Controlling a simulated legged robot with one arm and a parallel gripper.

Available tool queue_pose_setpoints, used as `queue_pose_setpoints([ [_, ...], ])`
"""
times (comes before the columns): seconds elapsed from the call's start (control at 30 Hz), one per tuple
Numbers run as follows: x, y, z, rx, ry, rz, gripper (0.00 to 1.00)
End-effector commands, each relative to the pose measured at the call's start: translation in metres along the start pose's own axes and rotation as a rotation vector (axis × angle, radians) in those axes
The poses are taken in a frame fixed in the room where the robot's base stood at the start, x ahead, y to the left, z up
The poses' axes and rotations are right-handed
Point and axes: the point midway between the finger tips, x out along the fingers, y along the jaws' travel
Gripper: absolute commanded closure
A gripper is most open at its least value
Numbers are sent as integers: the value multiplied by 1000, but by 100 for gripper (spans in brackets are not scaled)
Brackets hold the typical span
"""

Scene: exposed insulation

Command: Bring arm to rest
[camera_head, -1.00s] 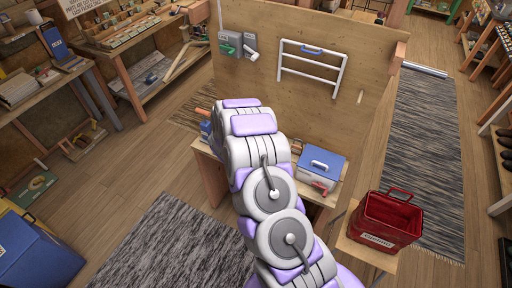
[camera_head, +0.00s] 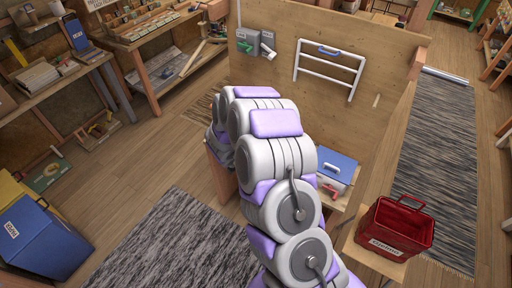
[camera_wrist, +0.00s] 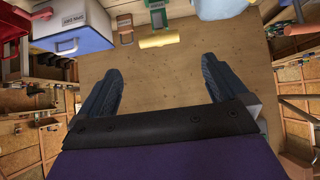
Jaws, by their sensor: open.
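My arm (camera_head: 275,155) reaches up from the bottom of the head view, bent, with its far end turned to the left. My gripper is hidden behind the arm links there. In the wrist view my gripper (camera_wrist: 160,65) shows two dark fingers spread wide apart, with nothing between them. A plywood panel (camera_wrist: 170,85) fills the view behind the fingers, apart from them.
A wooden bench (camera_head: 220,178) with a blue-lidded box (camera_head: 336,166) stands before the panel, partly hidden by my arm. A red crate (camera_head: 395,228) is at right. Grey wall boxes (camera_head: 247,41) and a white rack (camera_head: 328,67) hang on the panel.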

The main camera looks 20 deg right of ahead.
Motion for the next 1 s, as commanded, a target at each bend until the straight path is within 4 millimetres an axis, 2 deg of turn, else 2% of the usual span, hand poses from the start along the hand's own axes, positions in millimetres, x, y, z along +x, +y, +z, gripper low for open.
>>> queue_pose_setpoints([
  [0.3, -1, -2, 0, 1, -3, -11, 0],
  [0.37, -4, -9, -1, 5, -13, -38, 0],
  [0.47, -18, -31, 1, 8, -55, -133, 0],
  [0.6, -58, -70, 6, -11, -150, -336, 0],
  [0.73, -107, -94, 13, -62, -246, -514, 0],
  [0.87, -156, -98, 28, -147, -342, -652, 0],
  [1.0, -205, -81, 50, -267, -446, -753, 0],
])
